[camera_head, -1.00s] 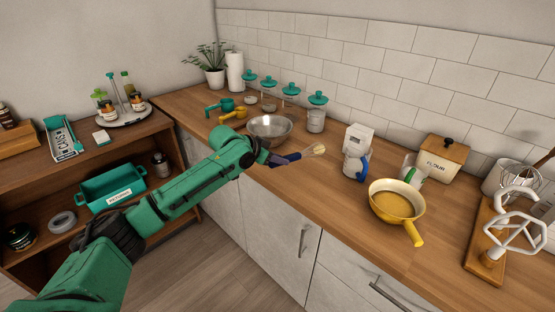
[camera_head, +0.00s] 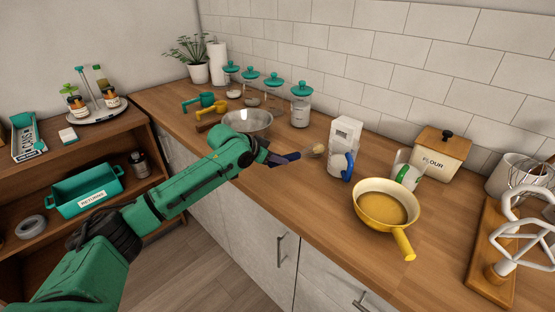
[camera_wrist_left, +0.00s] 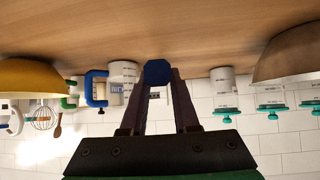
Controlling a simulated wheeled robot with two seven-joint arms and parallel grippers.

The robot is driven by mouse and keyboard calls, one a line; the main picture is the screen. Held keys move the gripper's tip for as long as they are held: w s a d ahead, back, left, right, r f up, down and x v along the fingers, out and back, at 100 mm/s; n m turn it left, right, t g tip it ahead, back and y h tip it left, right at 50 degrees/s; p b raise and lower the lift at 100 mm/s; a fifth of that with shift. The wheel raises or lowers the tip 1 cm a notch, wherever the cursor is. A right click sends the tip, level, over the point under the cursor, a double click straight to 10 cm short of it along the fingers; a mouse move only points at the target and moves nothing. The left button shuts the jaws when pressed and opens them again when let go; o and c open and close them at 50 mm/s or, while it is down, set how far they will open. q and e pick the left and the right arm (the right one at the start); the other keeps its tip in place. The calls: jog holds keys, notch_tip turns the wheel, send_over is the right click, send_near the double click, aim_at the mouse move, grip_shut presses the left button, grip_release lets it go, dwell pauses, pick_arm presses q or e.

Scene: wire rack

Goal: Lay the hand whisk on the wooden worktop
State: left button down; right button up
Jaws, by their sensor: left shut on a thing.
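My left gripper (camera_head: 285,159) is shut on a blue-handled tool with a small pale, rounded head (camera_head: 313,150), taken to be the hand whisk. The head is too small to make out clearly. In the left wrist view the fingertips close around a blue, many-sided handle end (camera_wrist_left: 157,72), seen end on, which hides the head. The gripper is over the wooden worktop (camera_head: 275,187), between the metal bowl and the blue-handled mug. The tool looks apart from the wood, though the gap is hard to judge. My right gripper is not in view.
The metal bowl (camera_head: 247,122) is left of the tool. The blue-handled mug (camera_head: 340,166) and white box (camera_head: 345,133) are right, before the yellow pan (camera_head: 383,204). Several teal-lidded jars (camera_head: 300,107) line the wall. Bare wood lies in front of the gripper.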

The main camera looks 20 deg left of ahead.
pick_arm(q)
jog(key=shift+s+a+f, duration=0.1)
jog(key=shift+s+f, duration=0.05)
jog(key=shift+f, duration=0.2)
jog(key=c, duration=0.6)
grip_release()
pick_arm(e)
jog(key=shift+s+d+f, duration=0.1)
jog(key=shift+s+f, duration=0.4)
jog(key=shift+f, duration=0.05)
pick_arm(q)
jog(key=shift+s+r, duration=0.1)
jog(key=b+v, duration=0.3)
jog(key=v, duration=1.1)
jog(key=shift+s, duration=0.25)
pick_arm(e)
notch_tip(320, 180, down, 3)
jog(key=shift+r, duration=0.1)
pick_arm(q)
jog(key=shift+a, duration=0.15)
